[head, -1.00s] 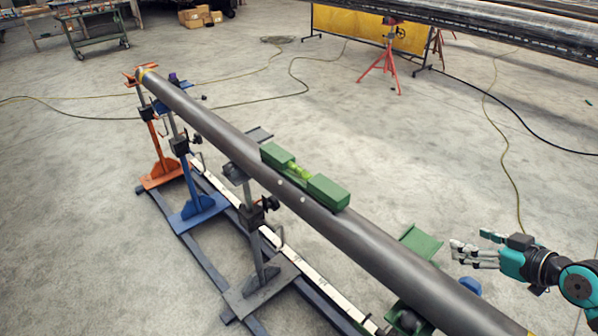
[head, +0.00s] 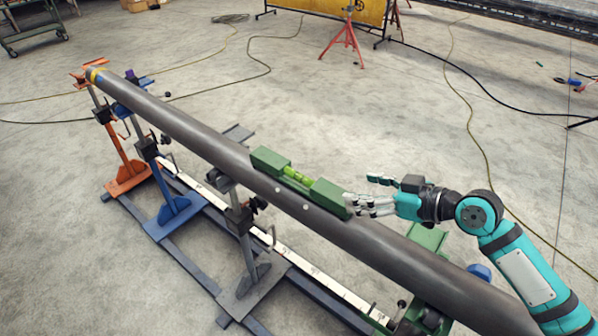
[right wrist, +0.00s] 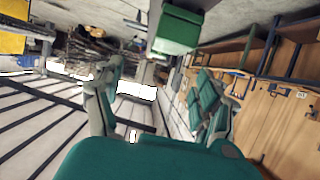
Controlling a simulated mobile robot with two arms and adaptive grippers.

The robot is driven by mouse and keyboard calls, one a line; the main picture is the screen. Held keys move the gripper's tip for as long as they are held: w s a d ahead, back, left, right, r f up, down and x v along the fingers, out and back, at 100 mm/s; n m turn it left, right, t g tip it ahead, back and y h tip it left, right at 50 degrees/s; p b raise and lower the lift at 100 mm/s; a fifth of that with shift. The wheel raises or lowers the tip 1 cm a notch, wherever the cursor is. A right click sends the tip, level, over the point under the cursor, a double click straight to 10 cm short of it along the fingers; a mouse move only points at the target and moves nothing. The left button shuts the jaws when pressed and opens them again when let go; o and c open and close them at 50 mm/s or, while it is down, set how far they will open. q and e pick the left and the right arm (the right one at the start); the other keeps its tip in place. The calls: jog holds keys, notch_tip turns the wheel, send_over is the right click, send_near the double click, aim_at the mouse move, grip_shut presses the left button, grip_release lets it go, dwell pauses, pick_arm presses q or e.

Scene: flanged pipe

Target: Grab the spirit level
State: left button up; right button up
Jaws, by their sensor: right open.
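The spirit level (head: 327,192) is a green bar with a bright yellow-green vial in its middle. It lies along the top of a long dark grey pipe (head: 200,135). My right gripper (head: 367,192) is open and empty, just right of the level's near end in the head view, with its fingers pointing left toward it. Whether the fingers touch it I cannot tell. In the right wrist view a green block (right wrist: 178,32), seemingly the level's end, shows at the top between the spread fingers. My left gripper is not in view.
The pipe rests on several stands, including an orange one (head: 127,172), a blue one (head: 172,200) and a grey one (head: 250,285). A red tripod (head: 345,40) and a yellow panel (head: 315,8) stand at the back. Cables cross the otherwise open floor.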

aim_at(317, 183)
jog(key=x, duration=0.2)
jog(key=p+x, duration=0.1)
jog(key=x, duration=0.1)
jog(key=shift+a+r, duration=0.15)
jog(key=shift+r, duration=0.05)
jog(key=shift+p+x, duration=0.35)
jog(key=shift+x, duration=0.85)
jog(key=shift+w+f, duration=0.1)
jog(key=shift+f, duration=0.1)
jog(key=shift+w+a+p, duration=0.1)
jog(key=shift+a+p, duration=0.2)
jog(key=shift+p, duration=0.05)
jog(key=p+x, duration=0.1)
jog(key=x, duration=0.1)
jog(key=p+x, duration=0.1)
jog(key=x, duration=0.1)
jog(key=shift+a, duration=0.4)
jog(key=shift+a+f, duration=0.1)
jog(key=shift+f, duration=0.05)
jog(key=c, duration=1.5)
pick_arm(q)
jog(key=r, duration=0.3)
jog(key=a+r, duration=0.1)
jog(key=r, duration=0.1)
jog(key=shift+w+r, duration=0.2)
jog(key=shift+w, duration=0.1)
pick_arm(e)
grip_shut()
